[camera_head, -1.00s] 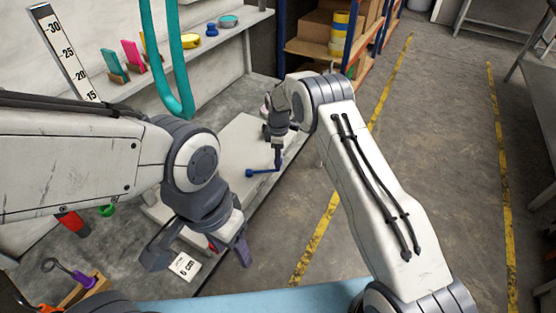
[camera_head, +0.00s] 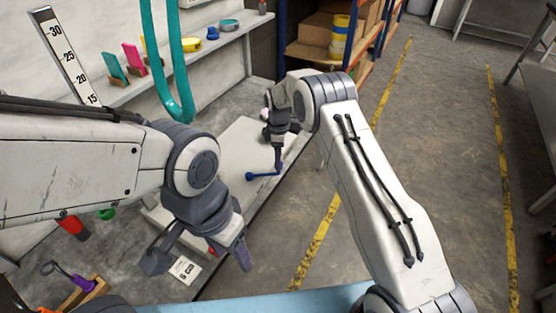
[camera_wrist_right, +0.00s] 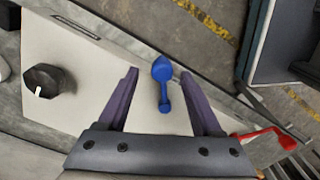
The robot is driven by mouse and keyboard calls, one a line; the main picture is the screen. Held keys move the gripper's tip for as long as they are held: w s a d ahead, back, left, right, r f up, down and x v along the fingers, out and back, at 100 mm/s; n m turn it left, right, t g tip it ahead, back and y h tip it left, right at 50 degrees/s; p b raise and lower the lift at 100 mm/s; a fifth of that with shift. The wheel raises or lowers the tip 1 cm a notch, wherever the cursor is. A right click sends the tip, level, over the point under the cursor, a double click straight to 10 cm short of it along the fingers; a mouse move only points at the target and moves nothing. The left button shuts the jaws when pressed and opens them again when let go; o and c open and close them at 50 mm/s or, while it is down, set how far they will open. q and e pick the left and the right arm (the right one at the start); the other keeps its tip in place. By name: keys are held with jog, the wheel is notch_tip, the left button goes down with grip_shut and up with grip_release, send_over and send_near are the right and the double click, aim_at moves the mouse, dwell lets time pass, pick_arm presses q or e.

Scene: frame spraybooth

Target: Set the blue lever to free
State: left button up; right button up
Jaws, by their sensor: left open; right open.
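The blue lever (camera_head: 262,176) is on the pale panel (camera_head: 237,140), near the panel's right edge. In the right wrist view the blue lever (camera_wrist_right: 162,80) has a round, wider far end and a small knob at its near end. My right gripper (camera_wrist_right: 164,82) is open, with one finger on each side of the lever and a gap to both. In the head view my right gripper (camera_head: 279,165) is over the lever and hides part of it. My left gripper (camera_head: 200,262) is open and empty at the front left, over the bench.
A dark knob (camera_wrist_right: 42,81) is on the panel, left of the lever. A red lever (camera_wrist_right: 265,136) is at the right in the wrist view. A teal hose (camera_head: 170,75) hangs behind. A small card (camera_head: 185,268) lies near my left gripper.

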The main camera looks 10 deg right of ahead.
notch_tip(320, 180, up, 9)
jog(key=shift+f, duration=0.15)
dwell(0.4)
jog(key=s+a+r+m+p, duration=0.2)
jog(key=s+a+r, duration=0.2)
jog(key=s+r, duration=0.4)
jog(key=s+a+r+m+p, duration=0.2)
jog(key=s+a+r+p, duration=0.15)
jog(key=s+r, duration=0.45)
jog(key=s+d+r+m+p, duration=0.2)
jog(key=s, duration=1.1)
jog(key=s+d+r+m+y+p, duration=0.1)
jog(key=s+d+r+m, duration=0.1)
jog(key=s, duration=1)
jog(key=shift+s+d+r+m+p, duration=0.15)
jog(key=shift+s+r+m+p, duration=0.25)
jog(key=shift+r, duration=0.45)
